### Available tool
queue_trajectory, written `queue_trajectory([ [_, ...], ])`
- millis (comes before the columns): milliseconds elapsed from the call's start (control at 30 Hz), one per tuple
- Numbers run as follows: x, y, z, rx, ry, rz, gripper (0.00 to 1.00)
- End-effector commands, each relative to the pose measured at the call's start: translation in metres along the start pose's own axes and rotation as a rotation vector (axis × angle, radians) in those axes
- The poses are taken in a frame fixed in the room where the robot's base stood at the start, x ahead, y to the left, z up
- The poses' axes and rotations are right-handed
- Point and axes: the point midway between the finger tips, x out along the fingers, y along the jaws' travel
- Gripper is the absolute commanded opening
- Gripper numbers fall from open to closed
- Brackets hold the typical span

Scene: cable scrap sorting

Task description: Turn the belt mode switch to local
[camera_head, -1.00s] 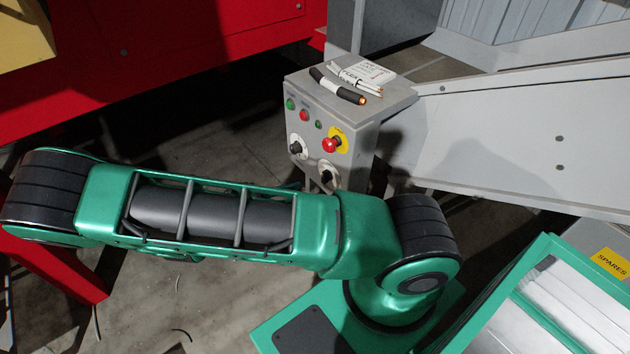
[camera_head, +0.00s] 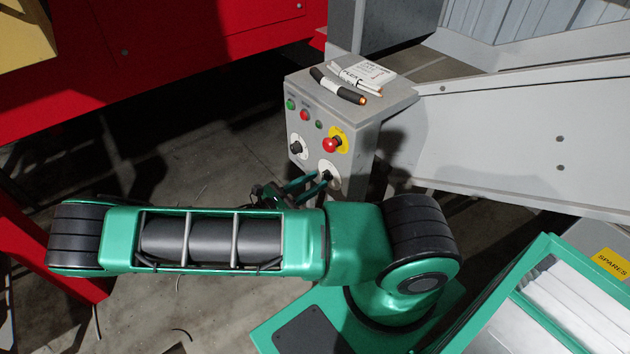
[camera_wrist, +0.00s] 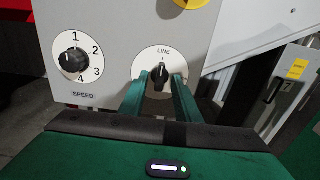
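The belt mode switch (camera_head: 327,176) is a black knob on a round white plate, low on the front of the grey control box (camera_head: 362,150). In the wrist view the black knob (camera_wrist: 160,76) stands upright, its pointer towards the word LINE above it. Other markings on its plate are not readable. My gripper (camera_wrist: 159,80) is open, with one green finger on each side of the knob and a visible gap to it on both sides. In the head view my gripper (camera_head: 312,184) is at the switch, partly hidden by my arm.
The speed dial (camera_wrist: 71,60) sits left of the switch. A red emergency button (camera_head: 332,145) on a yellow plate is just above. Cable pieces (camera_head: 338,86) and a label card (camera_head: 367,74) lie on top of the box. A grey chute (camera_head: 530,140) is to the right.

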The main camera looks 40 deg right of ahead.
Motion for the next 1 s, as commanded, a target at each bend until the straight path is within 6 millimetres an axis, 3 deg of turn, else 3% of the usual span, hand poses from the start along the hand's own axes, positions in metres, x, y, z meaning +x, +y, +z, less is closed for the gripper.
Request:
queue_trajectory([
  [200, 0.019, 0.000, 0.001, 0.001, -0.002, -0.001, 0.30],
  [533, 0.021, 0.000, 0.000, 0.001, -0.001, -0.001, 0.30],
  [667, 0.021, 0.000, 0.000, 0.001, -0.001, -0.001, 0.00],
  [800, 0.014, 0.001, 0.000, 0.002, 0.000, 0.001, 0.00],
  [1000, 0.021, 0.000, 0.000, 0.022, 0.000, 0.000, 0.00],
])
